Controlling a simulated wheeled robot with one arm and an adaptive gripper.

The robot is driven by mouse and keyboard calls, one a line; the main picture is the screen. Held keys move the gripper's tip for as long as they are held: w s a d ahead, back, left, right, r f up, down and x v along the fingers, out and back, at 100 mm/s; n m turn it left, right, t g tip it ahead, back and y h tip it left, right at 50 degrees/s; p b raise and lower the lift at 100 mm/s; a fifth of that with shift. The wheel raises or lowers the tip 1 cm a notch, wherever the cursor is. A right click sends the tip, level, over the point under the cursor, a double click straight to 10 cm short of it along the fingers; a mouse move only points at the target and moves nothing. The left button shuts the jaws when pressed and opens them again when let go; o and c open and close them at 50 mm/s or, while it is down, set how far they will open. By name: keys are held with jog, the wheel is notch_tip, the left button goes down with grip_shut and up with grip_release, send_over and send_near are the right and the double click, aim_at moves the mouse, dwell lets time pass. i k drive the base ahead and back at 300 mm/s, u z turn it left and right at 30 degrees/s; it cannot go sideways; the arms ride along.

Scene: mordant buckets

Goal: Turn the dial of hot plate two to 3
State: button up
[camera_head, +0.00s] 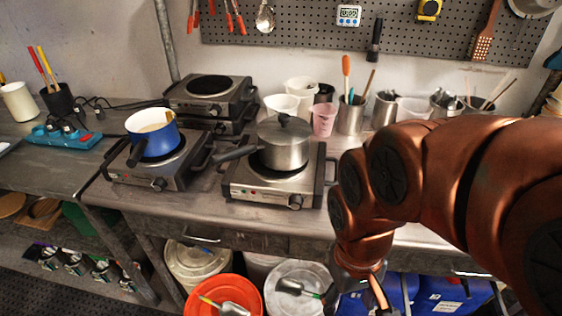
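One hot plate (270,190) stands at the counter's front middle with a lidded steel saucepan (284,148) on it. Its dial (296,201) is on the front face, right of a small red light. Another hot plate (190,172) stands to its left under a blue pot (153,138), with a dark front dial (158,184). Further hot plates (236,88) are stacked behind. I cannot read plate numbers or dial settings. My gripper (376,297) points down at the bottom, in front of the counter, right of and below the dials, touching neither. Its fingertips are largely cut off or hidden.
The saucepan's handle (236,152) sticks out left toward the other plate. Cups and tool holders (350,116) line the back. An orange bucket (240,290), lidded buckets (192,268) and blue containers (450,296) stand below. The counter's front edge (200,219) is clear.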

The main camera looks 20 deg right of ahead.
aim_at(296, 202)
jog(key=u, duration=1)
jog(key=k, duration=0.9)
jog(key=u, duration=1.1)
